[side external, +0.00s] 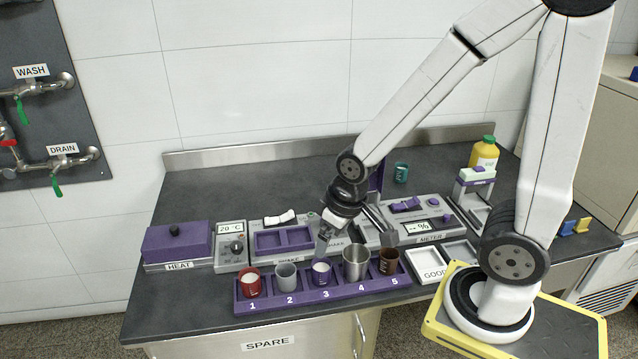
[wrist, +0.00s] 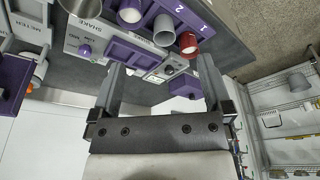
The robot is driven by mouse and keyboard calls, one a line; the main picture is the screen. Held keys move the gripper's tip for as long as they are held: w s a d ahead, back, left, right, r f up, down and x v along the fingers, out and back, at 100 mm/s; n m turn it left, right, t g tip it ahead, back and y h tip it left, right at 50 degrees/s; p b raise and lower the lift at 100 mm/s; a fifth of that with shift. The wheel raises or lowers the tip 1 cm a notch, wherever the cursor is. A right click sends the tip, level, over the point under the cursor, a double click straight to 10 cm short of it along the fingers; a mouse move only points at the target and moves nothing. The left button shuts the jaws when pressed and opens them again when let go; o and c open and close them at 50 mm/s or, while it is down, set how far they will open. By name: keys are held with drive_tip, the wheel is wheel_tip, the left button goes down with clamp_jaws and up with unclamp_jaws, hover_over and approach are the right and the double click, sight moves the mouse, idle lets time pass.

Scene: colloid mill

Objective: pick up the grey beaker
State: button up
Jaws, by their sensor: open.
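The grey beaker (side external: 286,276) stands upright in slot 2 of the purple rack (side external: 262,304), between a red beaker (side external: 250,283) and a purple beaker (side external: 321,273). In the wrist view the grey beaker (wrist: 164,33) shows beyond the fingertips, roughly in line with the gap between them. My gripper (side external: 353,244) is open and empty, above and behind the rack, towards the right of the grey beaker. It also shows open in the wrist view (wrist: 161,65), apart from every beaker.
A tall steel beaker (side external: 354,263) and a brown beaker (side external: 389,262) stand in slots 4 and 5. Behind the rack are the shaker (side external: 282,239), heater (side external: 178,246) and meter (side external: 420,221). A yellow bottle (side external: 484,154) stands at the back right. The bench's back left is clear.

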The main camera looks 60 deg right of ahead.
drive_tip(key=m+t+h, duration=0.3)
drive_tip(key=m+t, duration=0.3)
hover_over(288, 280)
drive_tip(key=a, duration=0.5)
wheel_tip(288, 280, down, 13)
drive_tip(key=s+f+h, duration=0.1)
drive_tip(key=s+d+f+m+t+h, duration=0.1)
drive_tip(key=h, duration=0.1)
drive_tip(key=shift+s+f, duration=0.25)
drive_tip(key=shift+f, duration=0.15)
drive_tip(key=shift+s+d+f+t+h, duration=0.25)
drive_tip(key=shift+s+d+t+h, duration=0.35)
drive_tip(key=shift+h, duration=0.4)
drive_tip(key=shift+s+a+m, duration=0.1)
drive_tip(key=shift+m, duration=0.2)
drive_tip(key=shift+x, duration=1.35)
